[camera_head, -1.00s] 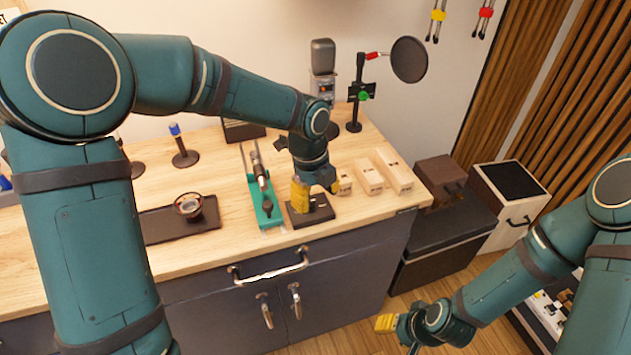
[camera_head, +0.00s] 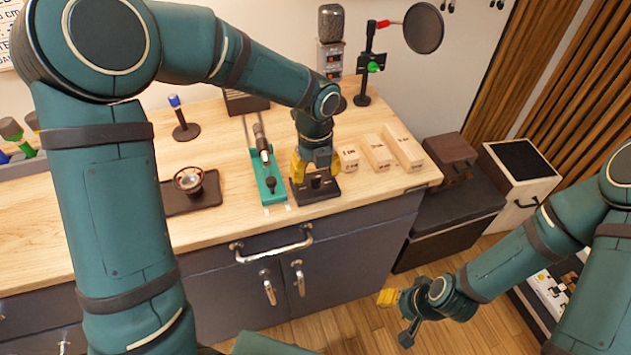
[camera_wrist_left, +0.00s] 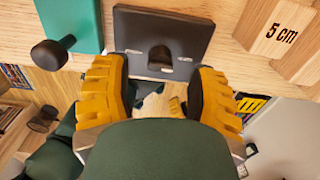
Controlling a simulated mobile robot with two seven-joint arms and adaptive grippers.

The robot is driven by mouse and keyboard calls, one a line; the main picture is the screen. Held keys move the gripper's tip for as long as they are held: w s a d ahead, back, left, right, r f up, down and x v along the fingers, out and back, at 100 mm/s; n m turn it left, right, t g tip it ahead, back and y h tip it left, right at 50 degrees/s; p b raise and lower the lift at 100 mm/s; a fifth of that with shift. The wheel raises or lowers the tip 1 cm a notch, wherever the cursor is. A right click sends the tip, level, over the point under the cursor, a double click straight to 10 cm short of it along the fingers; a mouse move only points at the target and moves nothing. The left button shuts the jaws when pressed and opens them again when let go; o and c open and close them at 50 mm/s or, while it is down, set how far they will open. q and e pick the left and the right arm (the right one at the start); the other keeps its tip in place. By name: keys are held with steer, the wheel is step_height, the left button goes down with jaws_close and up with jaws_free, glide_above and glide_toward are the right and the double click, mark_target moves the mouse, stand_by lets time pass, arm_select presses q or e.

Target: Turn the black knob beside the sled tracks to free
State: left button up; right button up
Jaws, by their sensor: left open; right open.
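The green sled base (camera_head: 268,178) with its metal tracks lies on the wooden counter. To its right is a black plate (camera_head: 327,193) carrying a black knob (camera_head: 315,181). In the left wrist view the plate (camera_wrist_left: 190,25) shows small pale marks, too small to read, around the dark knob (camera_wrist_left: 160,57). My left gripper (camera_head: 316,170) points down over the plate. Its yellow fingers are open, one on each side of the knob in the left wrist view (camera_wrist_left: 158,88); I cannot tell whether they touch it. My right gripper (camera_head: 400,312) is open and empty, low in front of the cabinet.
Several labelled wooden blocks (camera_head: 376,152) stand just right of the plate. The sled's own black knob (camera_wrist_left: 49,54) is close to my left gripper. A microphone (camera_head: 330,24) and pop filter (camera_head: 424,28) stand behind. A dark tray (camera_head: 205,193) with a cup lies left.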

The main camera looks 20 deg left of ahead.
mark_target(315, 181)
arm_select(q)
steer(key=shift+f, duration=1.35)
steer(key=shift+o, duration=0.2)
jaws_close()
